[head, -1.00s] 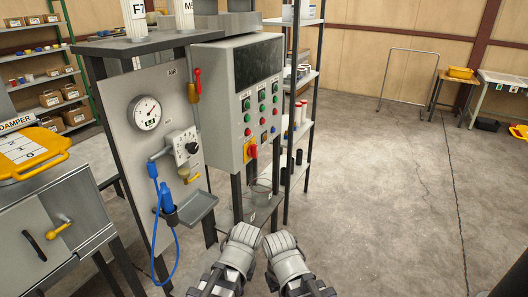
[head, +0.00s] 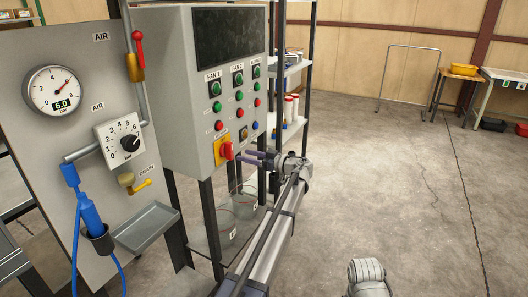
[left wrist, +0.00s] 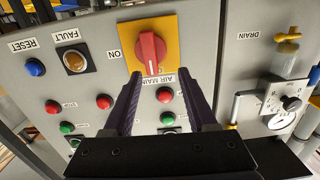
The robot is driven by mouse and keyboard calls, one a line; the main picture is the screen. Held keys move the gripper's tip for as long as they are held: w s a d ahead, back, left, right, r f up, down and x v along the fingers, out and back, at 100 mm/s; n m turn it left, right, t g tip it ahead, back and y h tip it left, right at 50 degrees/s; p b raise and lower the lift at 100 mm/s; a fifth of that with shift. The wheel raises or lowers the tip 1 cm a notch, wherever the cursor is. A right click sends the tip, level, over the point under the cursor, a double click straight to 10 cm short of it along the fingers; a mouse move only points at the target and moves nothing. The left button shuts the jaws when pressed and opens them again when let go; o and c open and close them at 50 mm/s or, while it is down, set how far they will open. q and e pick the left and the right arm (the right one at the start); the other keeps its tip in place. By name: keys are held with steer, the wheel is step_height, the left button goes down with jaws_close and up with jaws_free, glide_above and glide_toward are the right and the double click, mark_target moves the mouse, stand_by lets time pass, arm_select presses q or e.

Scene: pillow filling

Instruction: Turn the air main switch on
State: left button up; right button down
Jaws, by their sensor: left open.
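The air main switch (head: 224,151) is a red rotary handle on a yellow plate at the lower front of the grey control box. In the left wrist view, which shows the panel upside down, the red handle (left wrist: 151,53) stands upright in the picture, with the ON label (left wrist: 113,54) to its left. My left gripper (head: 250,159) is open and empty, just right of the switch in the head view. In the left wrist view its two dark fingers (left wrist: 163,80) point at the switch plate, short of the handle. My right gripper's fingers do not show.
Green and red buttons (head: 217,107) and a dark screen (head: 228,36) are on the control box (head: 180,90). To the left is an air panel with a gauge (head: 54,90), a dial (head: 123,140) and a yellow drain valve (head: 135,184). A shelf rack stands behind. The floor at right is clear.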

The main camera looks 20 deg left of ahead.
mark_target(232, 148)
arm_select(q)
steer(key=shift+w+a+r, duration=0.1)
steer(key=shift+w+a, duration=0.3)
steer(key=shift+a, duration=0.9)
steer(key=shift+w+a+r, duration=0.1)
steer(key=shift+w+a, duration=0.25)
steer(key=shift+a, duration=0.9)
steer(key=shift+w+a+r, duration=0.1)
steer(key=shift+w+a, duration=0.3)
steer(key=shift+a, duration=0.9)
steer(key=shift+c, duration=0.4)
jaws_close()
